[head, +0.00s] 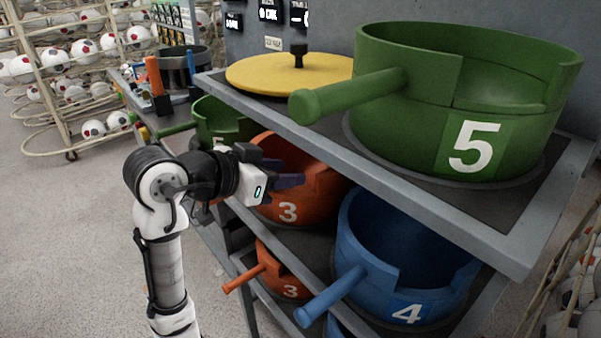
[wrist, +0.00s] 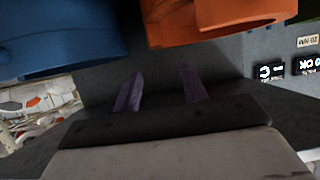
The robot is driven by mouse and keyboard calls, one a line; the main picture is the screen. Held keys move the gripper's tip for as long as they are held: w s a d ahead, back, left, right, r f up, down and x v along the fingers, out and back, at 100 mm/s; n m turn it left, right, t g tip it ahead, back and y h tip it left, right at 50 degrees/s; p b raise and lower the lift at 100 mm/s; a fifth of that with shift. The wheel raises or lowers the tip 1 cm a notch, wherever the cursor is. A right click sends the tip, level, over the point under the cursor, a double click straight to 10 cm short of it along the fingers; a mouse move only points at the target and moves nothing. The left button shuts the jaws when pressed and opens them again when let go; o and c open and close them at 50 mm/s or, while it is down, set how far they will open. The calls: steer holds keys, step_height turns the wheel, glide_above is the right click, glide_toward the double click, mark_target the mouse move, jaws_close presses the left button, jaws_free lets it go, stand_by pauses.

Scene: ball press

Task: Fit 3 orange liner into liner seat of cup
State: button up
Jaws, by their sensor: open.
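A larger orange piece marked 3 (head: 317,207) sits on the middle shelf, its near rim cut lower. A smaller orange piece marked 3 with a straight handle (head: 243,279) sits on the shelf below. I cannot tell which one is the liner or make out the cup's seat. My gripper (head: 290,181) reaches in from the left in front of the larger orange piece, partly covering it. In the wrist view its two purple fingers (wrist: 160,92) are apart with nothing between them. An orange round body (wrist: 215,18) shows beyond the fingertips there, apart from them.
A green cup-like piece marked 5 (head: 400,140) and a yellow lid (head: 268,76) stand on the top shelf, whose edge (head: 400,190) overhangs near my gripper. A blue piece marked 4 (head: 362,225) sits to the right, lower. A green piece (head: 215,116) is behind left.

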mark_target(322, 176)
steer(key=p+x, duration=0.1)
steer(key=x, duration=0.5)
steer(key=shift+w+d+f, duration=0.15)
steer(key=shift+w+d, duration=0.05)
steer(key=shift+d, duration=0.1)
steer(key=x, duration=0.2)
steer(key=p+x, duration=0.1)
steer(key=x, duration=0.2)
steer(key=shift+s+d+f, duration=0.1)
steer(key=shift+d+f, duration=0.2)
steer(key=shift+f, duration=0.2)
jaws_close()
steer(key=shift+r, duration=0.1)
stand_by(0.4)
